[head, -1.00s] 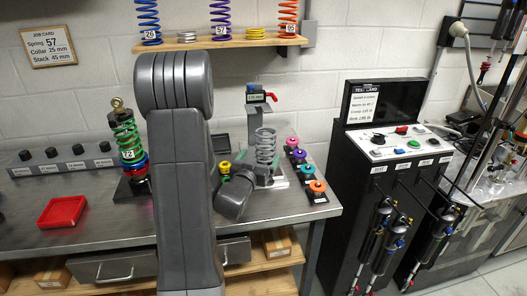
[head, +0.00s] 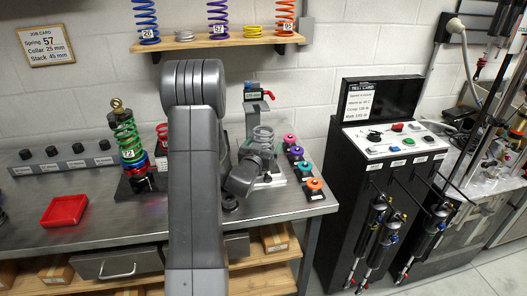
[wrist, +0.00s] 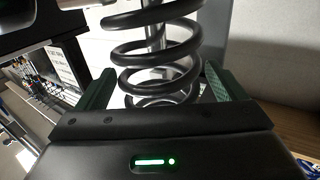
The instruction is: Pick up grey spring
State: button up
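The grey spring (head: 262,137) stands upright on the bench at the small stand with a display and red lever (head: 257,96). In the wrist view the grey spring (wrist: 152,48) fills the top middle, its coils around a pale rod. My gripper (wrist: 160,82) has one green-padded finger on each side of the lower coils. The fingers are spread wide, and narrow gaps seem to show beside the coils; contact is not clear. In the head view the fingers are hard to make out, and my arm's end covers part of the stand's base.
Several colour-topped black pieces (head: 303,167) stand close to the right of the spring. A coilover with a green spring (head: 127,135) and a red tray (head: 64,211) are on the left. A shelf (head: 215,42) with springs hangs above. A black test cabinet (head: 345,190) stands right of the bench.

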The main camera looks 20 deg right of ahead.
jog(key=c, duration=1.7)
jog(key=shift+r, duration=0.1)
jog(key=shift+r, duration=0.1)
notch_tip(320, 180, up, 10)
jog(key=b, duration=0.1)
